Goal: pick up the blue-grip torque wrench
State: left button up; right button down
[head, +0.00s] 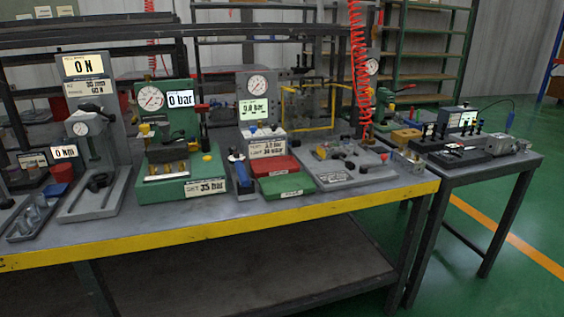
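The holder is between the green test stand and the red and green trays. Neither of my grippers is in view.
The grey bench (330,200) has a yellow front edge. A green gauge stand (180,188) is left of the holder, a red tray (273,169) and green tray (286,184) right. A red coiled hose (358,70) hangs behind. A second table (470,172) stands at right.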

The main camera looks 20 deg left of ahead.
aim_at(244, 181)
jog(key=z, duration=0.45)
jog(key=i, duration=0.9)
jog(key=u, duration=0.05)
